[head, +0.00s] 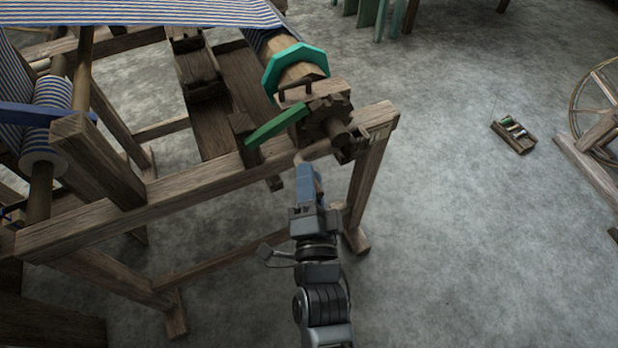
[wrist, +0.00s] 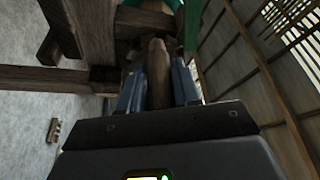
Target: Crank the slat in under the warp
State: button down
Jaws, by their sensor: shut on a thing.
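The striped blue and white warp (head: 150,12) stretches across the top of the loom in the head view and runs down to a pale wooden beam (head: 298,72) with a green flange (head: 290,62). A notched wooden wheel (head: 328,117) sits at the beam's near end, with a green lever (head: 277,126) beside it. My gripper (head: 306,172) is below the wheel, at the loom's right end. In the wrist view my gripper (wrist: 157,82) is shut on a brown wooden crank handle (wrist: 157,68), one blue finger on each side. I cannot make out the slat.
The loom's side rail (head: 180,185) runs just left of my gripper, and a leg (head: 366,185) stands close on its right. Open grey floor lies further right, with a small wooden box (head: 513,135) and a spoked wheel (head: 598,110).

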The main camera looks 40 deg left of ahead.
jog(key=shift+s+r+m+h+p, duration=0.15)
jog(key=shift+r+m+h+p, duration=0.15)
jog(key=shift+r+m+p, duration=0.65)
jog(key=shift+a+r+p, duration=0.1)
jog(key=shift+r+p, duration=0.25)
jog(key=shift+p, duration=0.05)
jog(key=shift+r, duration=0.25)
jog(key=c, duration=0.9)
grip_release()
jog(key=shift+f, duration=0.2)
